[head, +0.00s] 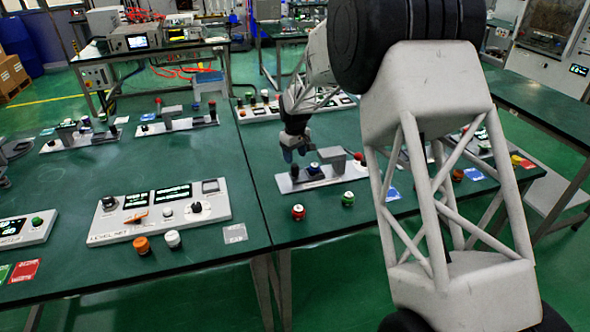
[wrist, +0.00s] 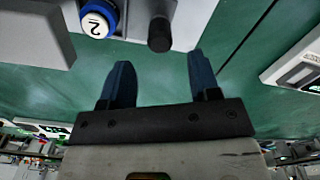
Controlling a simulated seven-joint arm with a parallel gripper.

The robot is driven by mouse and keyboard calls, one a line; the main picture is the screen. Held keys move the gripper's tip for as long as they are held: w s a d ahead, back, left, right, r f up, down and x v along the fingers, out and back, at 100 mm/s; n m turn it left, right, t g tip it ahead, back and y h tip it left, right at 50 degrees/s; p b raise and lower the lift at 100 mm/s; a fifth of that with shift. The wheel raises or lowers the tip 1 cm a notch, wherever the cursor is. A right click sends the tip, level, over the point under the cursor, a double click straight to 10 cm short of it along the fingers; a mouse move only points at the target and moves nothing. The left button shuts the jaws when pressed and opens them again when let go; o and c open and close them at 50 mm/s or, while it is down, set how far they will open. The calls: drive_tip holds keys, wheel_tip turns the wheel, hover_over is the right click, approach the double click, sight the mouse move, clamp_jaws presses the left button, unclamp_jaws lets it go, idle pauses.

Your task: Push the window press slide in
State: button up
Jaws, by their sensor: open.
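A white panel (head: 318,180) lies on the green table in the middle of the head view. It carries a grey block (head: 332,159), a blue button (head: 314,168) and a dark knob at its left end. I cannot tell for sure which part is the slide. In the wrist view, the dark knob (wrist: 159,35) stands beyond the space between my fingertips, the blue button (wrist: 97,18) marked 2 is left of it, and the grey block (wrist: 32,32) is at upper left. My gripper (head: 292,154) is open and empty, close to the knob end; it also shows in the wrist view (wrist: 160,72).
A red button (head: 298,212) and a green button (head: 347,199) stand in front of the panel. The LEVEL SET box (head: 160,213) is to the left, with an orange button (head: 142,245) near it. Other panels stand behind. My arm hides part of the table's right side.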

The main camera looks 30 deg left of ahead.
sight(295, 166)
drive_tip(key=n, duration=0.6)
drive_tip(key=shift+n, duration=0.3)
drive_tip(key=n, duration=0.6)
drive_tip(key=shift+n, duration=0.3)
drive_tip(key=shift+f, duration=3.9)
drive_tip(key=shift+c, duration=0.3)
clamp_jaws()
